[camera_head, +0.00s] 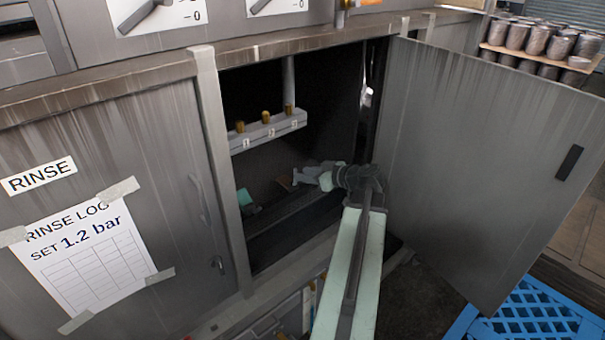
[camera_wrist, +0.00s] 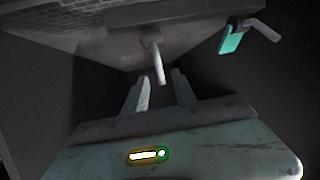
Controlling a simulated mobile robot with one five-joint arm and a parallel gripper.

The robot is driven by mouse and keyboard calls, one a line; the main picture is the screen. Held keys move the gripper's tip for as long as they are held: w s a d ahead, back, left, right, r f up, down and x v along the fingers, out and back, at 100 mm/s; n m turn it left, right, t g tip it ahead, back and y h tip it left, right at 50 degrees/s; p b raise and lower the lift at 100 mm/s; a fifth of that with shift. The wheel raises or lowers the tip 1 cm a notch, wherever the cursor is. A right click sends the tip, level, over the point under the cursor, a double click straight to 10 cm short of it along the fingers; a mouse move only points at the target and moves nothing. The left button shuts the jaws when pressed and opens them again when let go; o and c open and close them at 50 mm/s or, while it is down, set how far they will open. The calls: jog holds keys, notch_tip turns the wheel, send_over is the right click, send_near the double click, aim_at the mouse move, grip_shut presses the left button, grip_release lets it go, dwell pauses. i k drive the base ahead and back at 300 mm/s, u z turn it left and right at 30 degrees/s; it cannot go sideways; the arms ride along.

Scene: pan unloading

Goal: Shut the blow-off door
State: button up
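The blow-off door (camera_head: 470,150) is a grey metal panel in the head view. It stands wide open to the right of the dark cabinet opening, with a black handle (camera_head: 569,162) near its outer edge. My gripper (camera_head: 308,177) reaches into the opening, left of the door and apart from it. In the wrist view my gripper (camera_wrist: 161,78) has its two fingers spread. A pale bent hook or nozzle (camera_wrist: 157,62) shows between and beyond the fingertips; I cannot tell how close it is. No grip on it is visible.
Inside the cabinet is a numbered ledge (camera_head: 268,131) with brass fittings. A teal-tagged item (camera_wrist: 232,40) shows in the wrist view. The closed RINSE door (camera_head: 140,130) is at left. A blue grate (camera_head: 540,315) lies below the open door; metal cups (camera_head: 538,40) stand behind.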

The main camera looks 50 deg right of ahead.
aim_at(471, 150)
jog(key=k, duration=1)
